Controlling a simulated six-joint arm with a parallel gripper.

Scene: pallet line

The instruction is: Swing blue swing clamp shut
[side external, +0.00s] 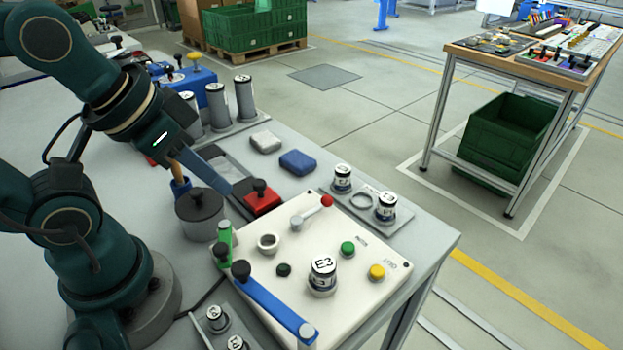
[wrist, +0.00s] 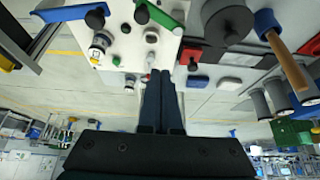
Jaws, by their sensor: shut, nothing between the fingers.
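The blue swing clamp (side external: 275,302) is a flat blue bar along the near left edge of the white panel (side external: 322,290). A black knob stands on its upper left end and a silver post at its lower right end. It also shows at the top left of the wrist view (wrist: 68,13).
A green clamp (side external: 224,240) with a black knob stands close to the blue clamp's knob. The panel bears a red-tipped lever (side external: 312,214), a white ring (side external: 268,243), an E3 canister (side external: 322,276) and buttons. A grey lidded pot (side external: 200,213) and wooden-handled tool (side external: 176,170) stand left.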

